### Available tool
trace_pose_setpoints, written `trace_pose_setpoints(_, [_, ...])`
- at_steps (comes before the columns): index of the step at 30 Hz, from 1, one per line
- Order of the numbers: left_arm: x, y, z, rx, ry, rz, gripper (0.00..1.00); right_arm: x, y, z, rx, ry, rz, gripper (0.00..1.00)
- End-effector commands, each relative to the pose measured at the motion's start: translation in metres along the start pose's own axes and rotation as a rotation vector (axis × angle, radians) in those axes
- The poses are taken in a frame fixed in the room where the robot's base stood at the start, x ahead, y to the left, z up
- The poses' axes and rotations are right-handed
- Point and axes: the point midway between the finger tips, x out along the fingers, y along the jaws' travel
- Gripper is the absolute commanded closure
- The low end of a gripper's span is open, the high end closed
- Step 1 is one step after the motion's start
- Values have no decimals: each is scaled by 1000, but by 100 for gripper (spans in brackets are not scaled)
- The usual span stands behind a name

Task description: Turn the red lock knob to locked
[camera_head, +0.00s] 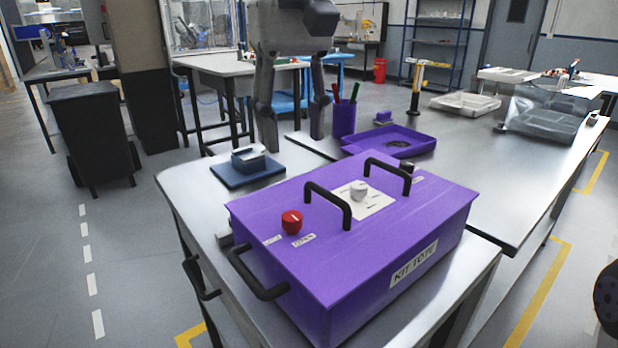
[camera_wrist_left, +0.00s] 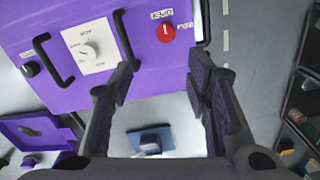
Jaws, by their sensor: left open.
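The red lock knob (camera_head: 292,222) stands on the top of the purple kit tote (camera_head: 262,213), near its left edge. One label beside it reads OPEN (camera_head: 304,240); a second label (camera_head: 272,240) is too small to read surely. The knob also shows in the left wrist view (camera_wrist_left: 166,33), with a pale pointer mark and two labels close to it. My left gripper (camera_head: 292,128) is open and empty, fingers pointing down, above and behind the knob in the head view. In the left wrist view the knob lies ahead, beyond the open fingers (camera_wrist_left: 163,78), apart from them.
Two black handles (camera_head: 328,204) (camera_head: 388,174) and a white dial (camera_head: 359,190) rise from the tote top. A black side handle (camera_head: 258,278) is at its left. Behind stand a blue block tray (camera_head: 246,176), a purple pen cup (camera_head: 343,119) and a purple tray (camera_head: 390,140).

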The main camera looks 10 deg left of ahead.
Motion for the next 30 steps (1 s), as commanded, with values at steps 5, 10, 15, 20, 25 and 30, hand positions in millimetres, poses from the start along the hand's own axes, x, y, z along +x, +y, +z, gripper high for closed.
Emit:
trace_pose_setpoints(5, [24,-2,2,1,0,0,56,-5,0,-2,0,13,-1,56])
trace_pose_setpoints(10, [70,-2,2,1,-1,0,56,-10,0,-6,0,30,-1,56])
trace_pose_setpoints(15, [104,-1,1,1,0,1,56,-12,0,-7,0,36,-1,56])
trace_pose_setpoints(20, [118,0,0,0,2,3,56,-12,0,-8,0,38,-2,56])
trace_pose_setpoints(25, [120,0,0,0,2,2,56,-12,0,-8,0,38,-2,56])
trace_pose_setpoints(30, [119,0,0,0,2,2,78,-12,0,-8,0,37,-2,56])
